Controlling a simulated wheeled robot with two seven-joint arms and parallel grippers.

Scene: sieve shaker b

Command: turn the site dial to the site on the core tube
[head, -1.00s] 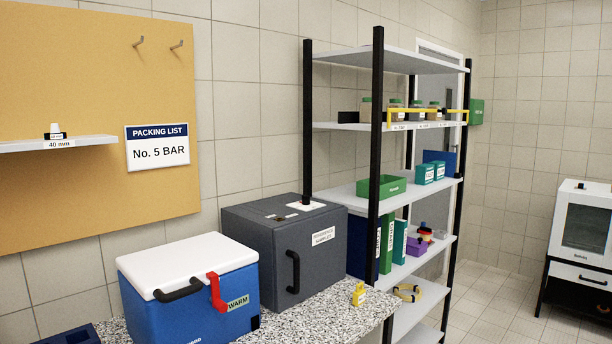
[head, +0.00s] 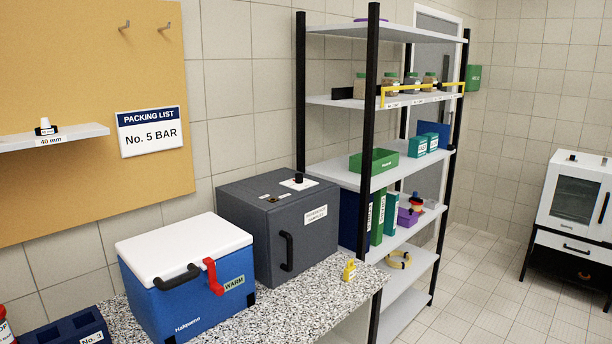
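I cannot pick out a site dial or a core tube for sure. A small black knob (head: 298,178) stands on a white plate on top of the grey cabinet (head: 262,240), which has a "reference samples" label; any marks around the knob are too small to read. Neither of my grippers is in view.
A blue cool box (head: 190,290) with a white lid and a blue rack (head: 62,335) stand on the speckled counter (head: 300,318). A small yellow item (head: 349,270) is near its right end. An open shelf unit (head: 350,174) stands behind. Floor is clear at right.

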